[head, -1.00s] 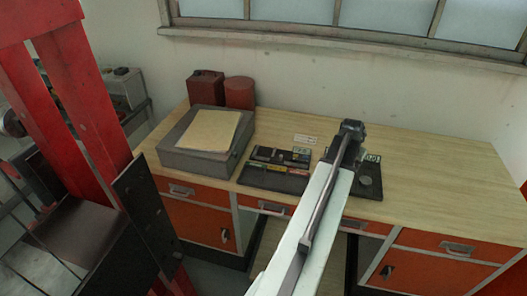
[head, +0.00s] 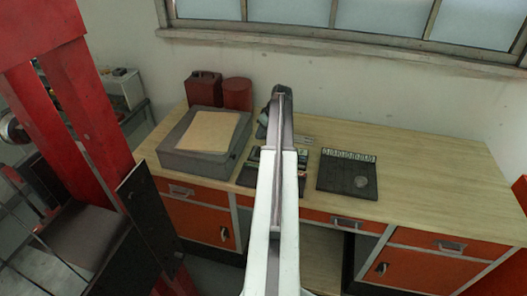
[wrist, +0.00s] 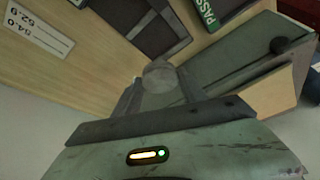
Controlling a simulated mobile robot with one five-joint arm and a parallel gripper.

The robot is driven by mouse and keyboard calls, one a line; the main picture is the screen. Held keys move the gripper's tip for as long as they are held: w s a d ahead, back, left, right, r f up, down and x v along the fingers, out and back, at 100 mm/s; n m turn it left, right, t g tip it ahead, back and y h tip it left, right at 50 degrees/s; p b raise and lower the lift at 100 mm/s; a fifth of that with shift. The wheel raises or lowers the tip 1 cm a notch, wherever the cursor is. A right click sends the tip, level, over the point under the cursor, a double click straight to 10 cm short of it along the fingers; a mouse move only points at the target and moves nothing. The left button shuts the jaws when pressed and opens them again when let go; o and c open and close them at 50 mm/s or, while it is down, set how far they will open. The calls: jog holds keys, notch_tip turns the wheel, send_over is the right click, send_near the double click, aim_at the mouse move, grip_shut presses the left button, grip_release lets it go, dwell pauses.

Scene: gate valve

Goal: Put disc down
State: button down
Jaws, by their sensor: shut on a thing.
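My gripper shows in the wrist view (wrist: 160,88), shut on a grey round disc (wrist: 160,74) between its two fingers. In the head view my gripper (head: 275,100) is at the far end of my raised arm, over the back of the bench between the grey box and the right dark tray. The held disc cannot be made out there. The right dark tray (head: 335,176) has a pale label strip along its back edge and a round grey piece (head: 361,182) near its front right. Another dark tray (head: 247,178) is mostly hidden behind my arm.
A grey box (head: 180,162) with a tan folder (head: 209,131) on top stands at left on the wooden bench (head: 430,180). Two red containers (head: 205,88) stand behind it. The bench's right side is clear. A red frame (head: 60,60) rises at far left.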

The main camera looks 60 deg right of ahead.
notch_tip(320, 180, down, 10)
jog(key=b, duration=0.9)
jog(key=shift+f+b, duration=0.1)
jog(key=shift+b, duration=0.2)
jog(key=shift+r, duration=0.25)
jog(key=shift+f, duration=0.2)
jog(key=c, duration=0.9)
grip_release()
jog(key=shift+r, duration=0.15)
jog(key=p+v, duration=1.1)
jog(key=v, duration=0.1)
jog(key=shift+r+p, duration=0.1)
jog(key=shift+p, duration=0.2)
